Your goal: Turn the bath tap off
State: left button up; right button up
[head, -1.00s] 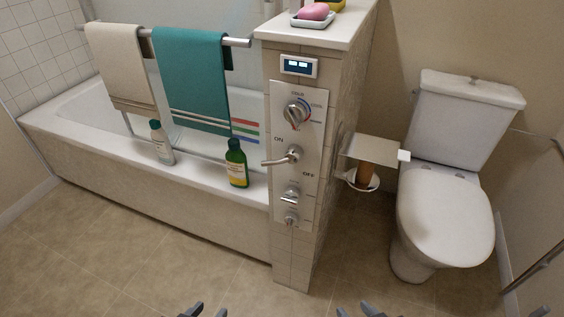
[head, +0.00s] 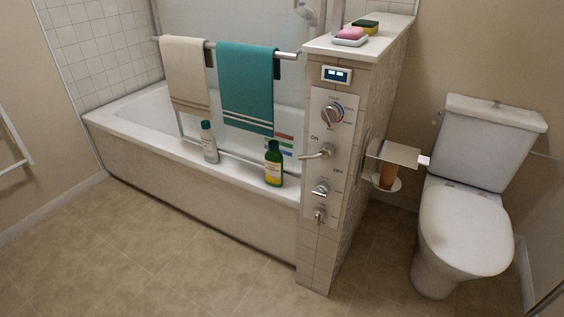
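The bath tap is a metal lever (head: 318,154) on a pale control panel (head: 334,116) fixed to the end of the tiled half wall. The lever points left, with the word ON above it and OFF below it to the right. A round dial (head: 330,114) with red and blue marks sits above the lever, and two smaller metal controls (head: 320,189) sit below it. The white bathtub (head: 200,194) stands to the left of the wall. Neither of my grippers shows in the head view now.
A green bottle (head: 274,165) and a grey-white bottle (head: 208,143) stand on the tub rim. A teal towel (head: 246,86) and a beige towel (head: 186,76) hang on a rail. A toilet (head: 465,225) stands right of the half wall. The tiled floor (head: 150,260) in front is clear.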

aim_at(327, 150)
jog(key=u, duration=1.2)
jog(key=i, duration=1.25)
jog(key=z, duration=2.15)
